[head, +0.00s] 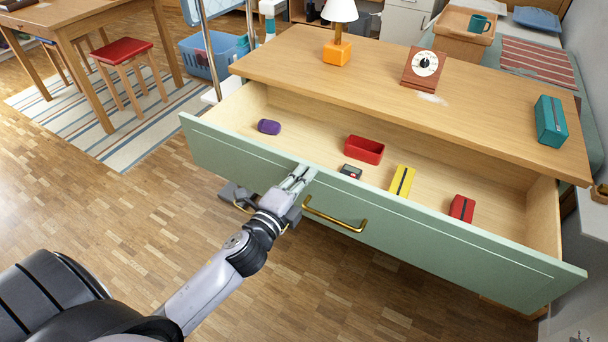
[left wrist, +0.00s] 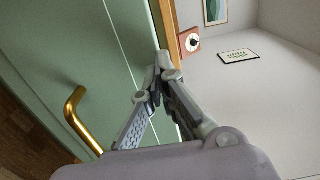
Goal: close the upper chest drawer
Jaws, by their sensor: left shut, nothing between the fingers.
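The upper chest drawer (head: 420,233) is pulled far out, its pale green front facing me. The front also shows in the left wrist view (left wrist: 75,45).
The drawer holds a purple roll (head: 269,127), a red tray (head: 364,150), a yellow box (head: 402,180) and a red box (head: 462,208). A lamp (head: 338,40), a timer (head: 423,65) and a teal box (head: 550,121) stand on the chest top.

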